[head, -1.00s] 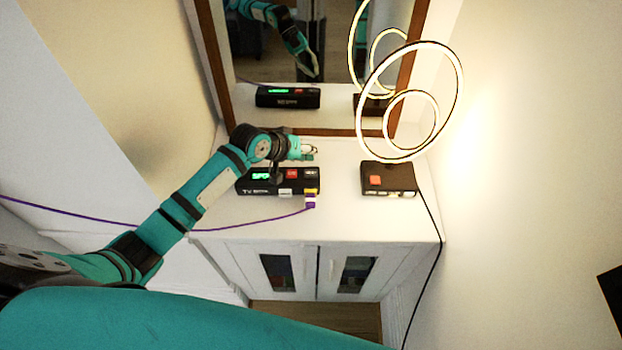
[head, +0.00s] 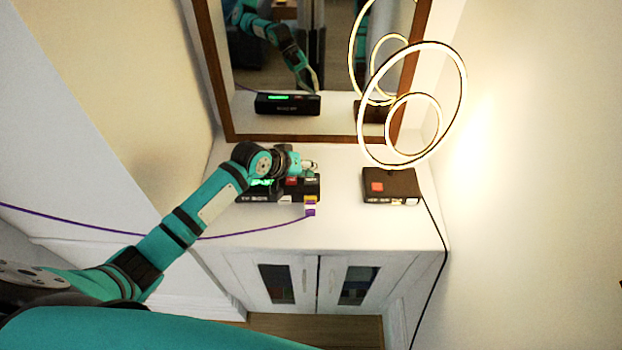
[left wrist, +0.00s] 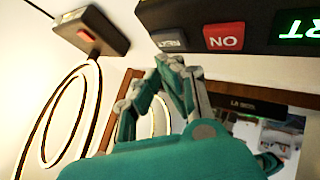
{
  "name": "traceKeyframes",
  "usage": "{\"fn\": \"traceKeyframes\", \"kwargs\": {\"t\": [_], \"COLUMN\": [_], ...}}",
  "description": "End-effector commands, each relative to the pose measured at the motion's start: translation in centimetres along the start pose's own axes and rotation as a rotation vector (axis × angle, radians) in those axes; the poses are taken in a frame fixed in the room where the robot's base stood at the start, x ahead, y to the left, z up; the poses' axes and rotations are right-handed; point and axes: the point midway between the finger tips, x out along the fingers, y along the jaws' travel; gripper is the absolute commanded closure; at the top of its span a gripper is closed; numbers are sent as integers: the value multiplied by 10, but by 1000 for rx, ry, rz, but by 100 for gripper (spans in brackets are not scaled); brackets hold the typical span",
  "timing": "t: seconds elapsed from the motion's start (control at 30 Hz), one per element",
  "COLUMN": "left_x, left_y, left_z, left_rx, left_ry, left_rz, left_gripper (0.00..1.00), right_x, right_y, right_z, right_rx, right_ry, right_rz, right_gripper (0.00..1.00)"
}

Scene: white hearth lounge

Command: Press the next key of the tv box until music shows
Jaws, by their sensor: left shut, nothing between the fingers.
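The tv box (head: 262,197) is a black box on the white cabinet, partly hidden behind my left gripper in the head view. In the left wrist view the tv box (left wrist: 262,42) appears upside down at the top right. Its lit green display (left wrist: 298,27) shows letters ending in RT; the rest is cut off. Next to it are a red ON key (left wrist: 224,37) and a grey next key (left wrist: 169,40). My left gripper (head: 314,166) is shut and empty. Its fingertips (left wrist: 170,62) are close to the next key; contact is unclear. My right gripper is not visible.
A purple cable (head: 255,232) runs to a plug (head: 310,208) at the tv box's front. A ring lamp (head: 365,130) is lit on its dark base (head: 392,187) at the right. A brown-framed mirror (head: 228,115) stands behind. The cabinet top (head: 340,225) is clear in front.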

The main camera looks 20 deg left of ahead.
Motion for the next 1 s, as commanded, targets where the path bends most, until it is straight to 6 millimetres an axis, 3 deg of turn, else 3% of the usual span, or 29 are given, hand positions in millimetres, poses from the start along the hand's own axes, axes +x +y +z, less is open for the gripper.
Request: {"fn": "traceKeyframes", "kwargs": {"t": [1.0], "left_x": [5], "left_y": [-4], "left_z": [4], "left_rx": [0], "left_ry": [0], "left_rz": [0], "left_gripper": [100], "right_x": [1], "right_y": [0], "right_z": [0], "right_rx": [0], "right_ry": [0], "right_rz": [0], "right_gripper": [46]}}
